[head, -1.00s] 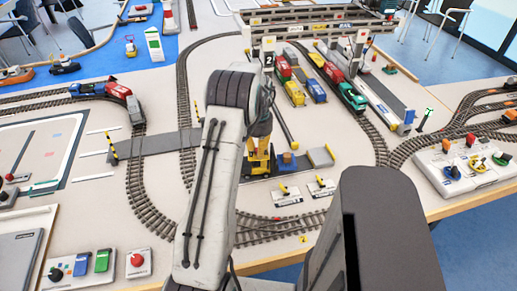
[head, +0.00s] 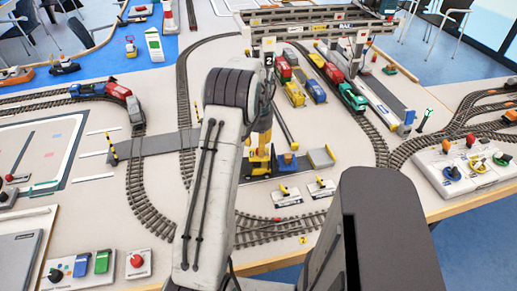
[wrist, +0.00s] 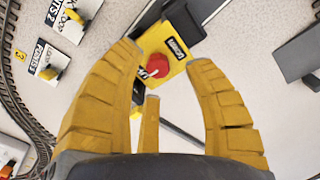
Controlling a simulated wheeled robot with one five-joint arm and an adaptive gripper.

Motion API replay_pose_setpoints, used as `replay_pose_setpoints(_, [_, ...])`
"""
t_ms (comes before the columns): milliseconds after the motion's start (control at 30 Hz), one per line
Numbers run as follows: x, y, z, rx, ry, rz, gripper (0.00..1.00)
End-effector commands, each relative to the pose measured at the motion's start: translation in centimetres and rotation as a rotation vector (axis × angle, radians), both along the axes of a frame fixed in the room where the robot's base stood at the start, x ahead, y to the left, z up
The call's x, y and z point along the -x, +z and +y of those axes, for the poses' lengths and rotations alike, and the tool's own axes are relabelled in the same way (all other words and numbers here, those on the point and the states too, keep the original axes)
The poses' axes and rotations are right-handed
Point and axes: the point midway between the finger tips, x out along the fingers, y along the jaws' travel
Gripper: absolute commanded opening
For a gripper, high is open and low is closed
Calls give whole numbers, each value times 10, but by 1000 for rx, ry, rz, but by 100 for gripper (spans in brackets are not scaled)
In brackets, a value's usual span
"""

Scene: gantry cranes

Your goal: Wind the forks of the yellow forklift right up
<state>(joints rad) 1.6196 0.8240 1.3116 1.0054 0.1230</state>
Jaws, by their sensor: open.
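The yellow forklift (head: 257,162) stands on the layout table just right of my forearm, partly hidden by my arm. In the wrist view, a yellow panel (wrist: 181,44) with a round red knob (wrist: 157,65) and black-and-white labels lies below my gripper. My gripper (wrist: 164,58) is open, with its yellow fingers spread to either side of the red knob. The knob shows in the gap between the fingertips, and I see no finger closed on it. The height of the forks cannot be made out.
Two small white switch plates, one seen here (head: 287,197), stand in front of the forklift. Curved rails (head: 150,205) run to the left. A gantry crane (head: 318,32) stands behind, over several wagons.

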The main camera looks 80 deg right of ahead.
Motion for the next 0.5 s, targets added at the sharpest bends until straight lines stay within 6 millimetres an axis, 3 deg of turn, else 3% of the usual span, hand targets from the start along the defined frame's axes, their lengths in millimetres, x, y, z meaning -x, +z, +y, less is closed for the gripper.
replay_pose_setpoints(300, [0, 56, -1, 3, 0, 1, 48])
replay_pose_setpoints(500, [0, 81, -1, 2, 0, 0, 48])
